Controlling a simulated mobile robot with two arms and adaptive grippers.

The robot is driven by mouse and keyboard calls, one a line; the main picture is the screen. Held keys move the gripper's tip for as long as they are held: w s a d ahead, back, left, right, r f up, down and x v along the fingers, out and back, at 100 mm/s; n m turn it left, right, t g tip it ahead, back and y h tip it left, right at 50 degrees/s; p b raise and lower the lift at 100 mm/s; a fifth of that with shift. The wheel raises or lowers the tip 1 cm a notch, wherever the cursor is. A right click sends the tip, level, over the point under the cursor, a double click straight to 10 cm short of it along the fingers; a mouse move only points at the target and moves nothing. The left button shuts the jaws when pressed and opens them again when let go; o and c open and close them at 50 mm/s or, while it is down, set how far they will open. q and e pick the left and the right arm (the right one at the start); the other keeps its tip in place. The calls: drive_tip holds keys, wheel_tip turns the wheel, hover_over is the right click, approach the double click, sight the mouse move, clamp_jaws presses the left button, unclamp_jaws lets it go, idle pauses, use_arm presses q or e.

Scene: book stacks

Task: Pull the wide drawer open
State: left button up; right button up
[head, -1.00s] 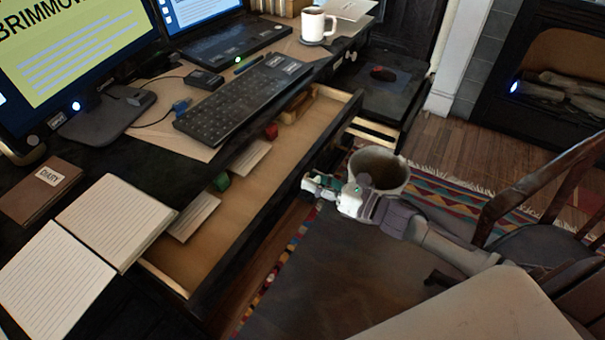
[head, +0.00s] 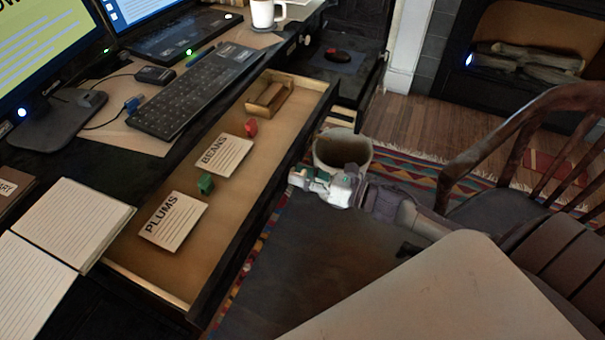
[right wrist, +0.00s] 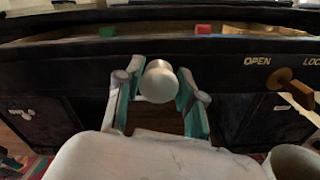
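The wide drawer (head: 173,270) stands pulled out from under the desk top, its wooden inside showing. In it lie a card marked PLUMS (head: 173,221), a card marked BEANS (head: 223,155), a green block (head: 206,184), a red block (head: 251,128) and a small wooden box (head: 268,96). My right gripper (head: 300,178) is at the outer side of the drawer front. In the right wrist view, its fingers (right wrist: 160,92) close on both sides of a pale round knob (right wrist: 160,80) on the drawer front. My left gripper is not in view.
A brass key (right wrist: 290,88) sticks out beside the lettering OPEN, right of the knob. A bin (head: 343,150) stands just behind my right gripper. A wooden chair (head: 500,190) is at the right. Keyboard, notebook and mug (head: 266,12) lie on the desk (head: 60,160).

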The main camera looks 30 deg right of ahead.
drive_tip(key=o, duration=0.4)
drive_tip(key=shift+c, duration=0.2)
drive_tip(key=v, duration=1.2)
